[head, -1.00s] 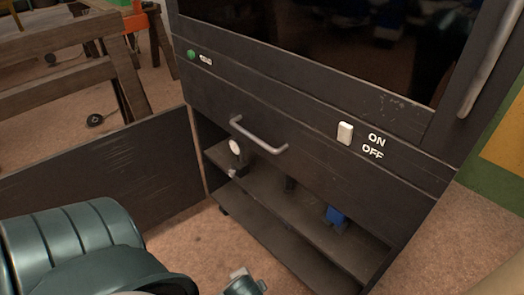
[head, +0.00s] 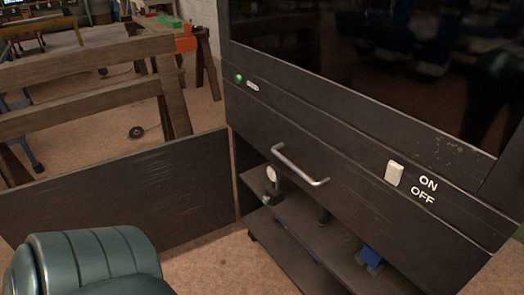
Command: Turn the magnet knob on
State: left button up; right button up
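A dark cabinet (head: 330,165) fills the right half of the head view. On its front is a white switch (head: 394,173) beside the printed words ON and OFF; which way it is set I cannot tell. Inside the open lower part, a small item with a round white face (head: 271,174) stands on the shelf. Blue items (head: 369,257) sit further right on it. I cannot make out which part is the magnet knob. Neither gripper shows; only a teal link of my arm is at the bottom left.
The cabinet's lower door (head: 130,195) stands open to the left. A grey bar handle (head: 298,165) sticks out above the opening, and a green button (head: 238,78) is at the upper left. A wooden frame (head: 90,85) stands behind the door. Some floor before the cabinet is clear.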

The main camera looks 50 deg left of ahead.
aim_at(265, 199)
jog(key=j+u, duration=0.1)
jog(key=u, duration=0.15)
jog(key=j+u, duration=0.25)
jog(key=l+u, duration=0.2)
jog(key=u, duration=0.25)
jog(key=k+l+u, duration=0.1)
jog(key=u, duration=0.3)
jog(key=l, duration=0.1)
